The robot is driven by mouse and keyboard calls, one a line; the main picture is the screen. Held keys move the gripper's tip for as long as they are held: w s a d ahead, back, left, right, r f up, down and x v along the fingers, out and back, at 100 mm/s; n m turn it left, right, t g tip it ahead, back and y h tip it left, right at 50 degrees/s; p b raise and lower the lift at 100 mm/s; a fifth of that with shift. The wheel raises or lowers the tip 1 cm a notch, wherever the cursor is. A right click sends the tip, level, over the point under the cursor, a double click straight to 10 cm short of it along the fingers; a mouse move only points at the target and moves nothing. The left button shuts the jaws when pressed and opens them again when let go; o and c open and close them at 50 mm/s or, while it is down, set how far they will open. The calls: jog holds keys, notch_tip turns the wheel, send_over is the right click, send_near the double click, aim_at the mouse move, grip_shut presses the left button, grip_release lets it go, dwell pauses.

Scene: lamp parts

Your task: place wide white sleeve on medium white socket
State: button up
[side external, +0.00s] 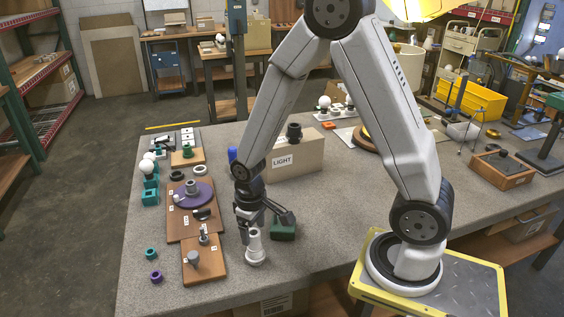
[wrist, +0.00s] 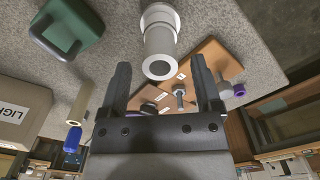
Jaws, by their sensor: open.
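A white tubular part (side external: 256,249) stands upright on the grey table, with a narrower tube above a wider lower end. It also shows in the wrist view (wrist: 160,42), its open round end facing the camera. I cannot tell whether it is the sleeve, the socket or both stacked. My gripper (side external: 251,224) points down just above it. In the wrist view my gripper (wrist: 160,64) is open, its two dark fingers on either side of the tube's end, with gaps and nothing held. A light grey cylinder (side external: 193,187) stands on a purple disc to the left.
A dark green block (side external: 283,231) sits close to the right of the white part. The box marked LIGHT (side external: 296,156) stands behind. A brown board (side external: 203,262) with small grey parts lies to the left. The table front right of the white part is clear.

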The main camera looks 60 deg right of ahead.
notch_tip(320, 180, up, 10)
dwell(0.6)
dwell(0.5)
jog(key=t, duration=0.3)
send_near(254, 233)
jog(key=shift+s+a+f, duration=0.15)
jog(key=shift+s+a, duration=0.55)
jog(key=shift+s, duration=0.3)
dwell(0.5)
